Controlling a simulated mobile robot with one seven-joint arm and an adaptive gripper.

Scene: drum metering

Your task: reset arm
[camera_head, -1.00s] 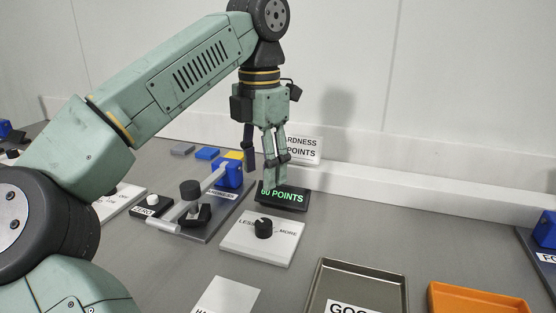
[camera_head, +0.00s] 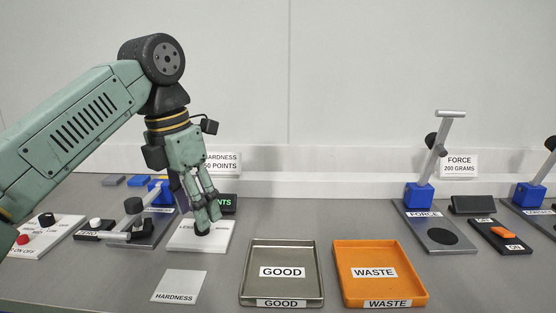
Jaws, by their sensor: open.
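My gripper (camera_head: 201,222) hangs from my green arm at the left of the head view, pointing down. It is open and empty. Its fingers are in front of the white dial plate (camera_head: 187,240) and partly cover it; the dial's black knob is mostly hidden behind the fingertips. I cannot tell whether the fingers touch the knob. The dark display (camera_head: 228,204) with green lettering is partly hidden behind the gripper.
A hardness device with a blue block (camera_head: 160,191) stands left of the gripper. A grey GOOD tray (camera_head: 282,246), an orange WASTE tray (camera_head: 378,247) and a HARDNESS card (camera_head: 180,285) lie in front. Force devices, including a blue base (camera_head: 419,195), stand right. Grey table lies bare between.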

